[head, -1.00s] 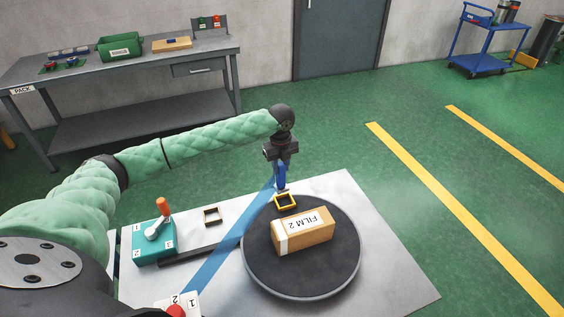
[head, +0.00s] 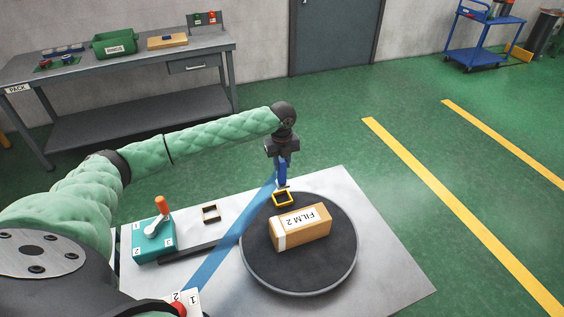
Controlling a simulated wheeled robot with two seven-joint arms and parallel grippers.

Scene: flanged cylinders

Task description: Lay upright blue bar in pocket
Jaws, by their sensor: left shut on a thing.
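My left gripper (head: 282,158) points down over the far edge of the round dark turntable. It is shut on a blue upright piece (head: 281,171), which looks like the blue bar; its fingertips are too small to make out. The lower end of the piece is just above or at a small yellow square frame (head: 276,200), which looks like a pocket; I cannot tell whether they touch. A second small square frame (head: 211,214), brown and dark, sits on the pale table to the left. My right gripper is not in view.
A cardboard box labelled FILM 2 (head: 301,228) lies on the turntable (head: 310,280), close to the yellow frame. A teal lever box (head: 153,240) with an orange handle stands at left. A blue strip (head: 222,252) crosses the pale table (head: 395,272), whose right side is clear.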

